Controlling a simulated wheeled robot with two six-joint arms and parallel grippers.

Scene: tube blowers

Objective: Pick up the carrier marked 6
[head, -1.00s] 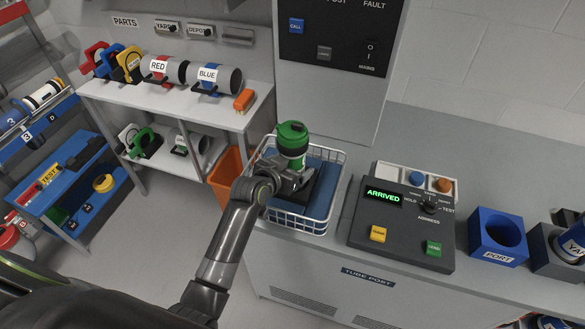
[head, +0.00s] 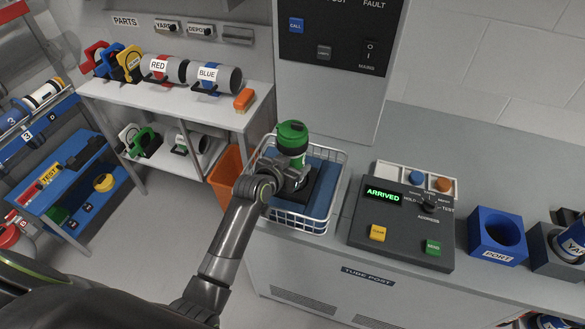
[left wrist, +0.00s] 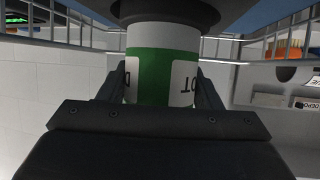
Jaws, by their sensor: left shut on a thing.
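A carrier (head: 291,139) with a green cap and a green and white body stands upright over the white wire basket (head: 328,197) on the counter. My left gripper (head: 294,172) is shut on it. In the left wrist view the carrier (left wrist: 150,72) sits between the two fingers of the left gripper (left wrist: 160,88), with parts of its lettering at both sides. No number 6 can be read on it. The carrier's lower end is hidden in the head view. My right gripper is not in view.
The basket has a blue lining. A control box (head: 398,230) reading ARRIVED stands to its right, then a blue port block (head: 497,238).

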